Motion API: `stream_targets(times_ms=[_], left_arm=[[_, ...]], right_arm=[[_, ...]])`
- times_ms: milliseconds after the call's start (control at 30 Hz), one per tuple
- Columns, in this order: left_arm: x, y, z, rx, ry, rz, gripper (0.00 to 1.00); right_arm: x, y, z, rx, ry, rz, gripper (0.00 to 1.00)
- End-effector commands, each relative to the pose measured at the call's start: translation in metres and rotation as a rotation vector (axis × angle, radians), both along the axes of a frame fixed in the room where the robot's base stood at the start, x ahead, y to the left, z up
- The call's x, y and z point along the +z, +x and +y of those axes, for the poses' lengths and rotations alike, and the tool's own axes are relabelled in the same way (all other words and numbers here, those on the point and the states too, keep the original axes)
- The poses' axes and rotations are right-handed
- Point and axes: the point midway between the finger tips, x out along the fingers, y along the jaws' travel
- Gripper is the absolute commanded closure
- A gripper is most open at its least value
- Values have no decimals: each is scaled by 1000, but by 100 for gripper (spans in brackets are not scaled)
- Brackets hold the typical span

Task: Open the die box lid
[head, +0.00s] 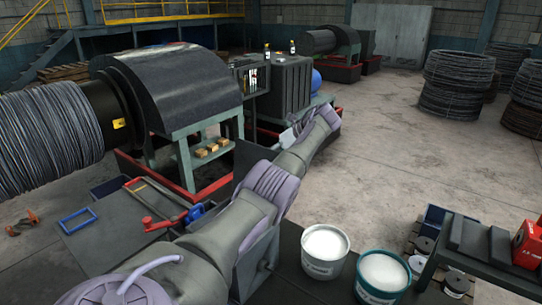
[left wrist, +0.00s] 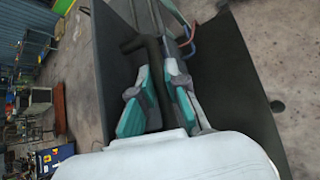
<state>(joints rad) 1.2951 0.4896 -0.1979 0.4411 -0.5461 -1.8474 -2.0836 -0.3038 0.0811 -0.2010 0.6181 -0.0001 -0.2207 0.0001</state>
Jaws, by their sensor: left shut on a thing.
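In the left wrist view my left gripper (left wrist: 158,82) has teal finger pads on both sides of a dark bar-shaped handle (left wrist: 150,52) and is shut on it. Dark flat panels lie on both sides: one at the left (left wrist: 112,60) and a wider one at the right (left wrist: 236,85). I cannot tell for sure which is the die box lid. In the head view my left arm reaches from the bottom left toward a dark panel (head: 252,160) beside the green machine stand. The fingertips and handle are hidden there. My right gripper is not in view.
A wire-wound drum (head: 40,135) stands at the left, with a dark cabinet (head: 290,88) behind the arm. A worktop (head: 110,240) with a red crank (head: 158,223) is front left. Two white-filled buckets (head: 325,250) stand front right.

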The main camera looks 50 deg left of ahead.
Motion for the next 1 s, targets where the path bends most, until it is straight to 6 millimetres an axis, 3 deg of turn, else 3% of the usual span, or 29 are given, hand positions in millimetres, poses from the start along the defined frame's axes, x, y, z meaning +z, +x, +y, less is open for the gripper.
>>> stream_targets(times_ms=[100, 467, 800, 1000], left_arm=[[-6, -3, 0, 8, -11, 12, 75], [4, -1, 0, 4, -5, 3, 75], [66, -3, 2, 8, -6, 2, 75], [90, -3, 2, 8, -9, 6, 75]], right_arm=[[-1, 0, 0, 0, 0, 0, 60], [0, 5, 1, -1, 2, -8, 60], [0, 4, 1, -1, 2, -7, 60], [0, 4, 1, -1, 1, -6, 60]])
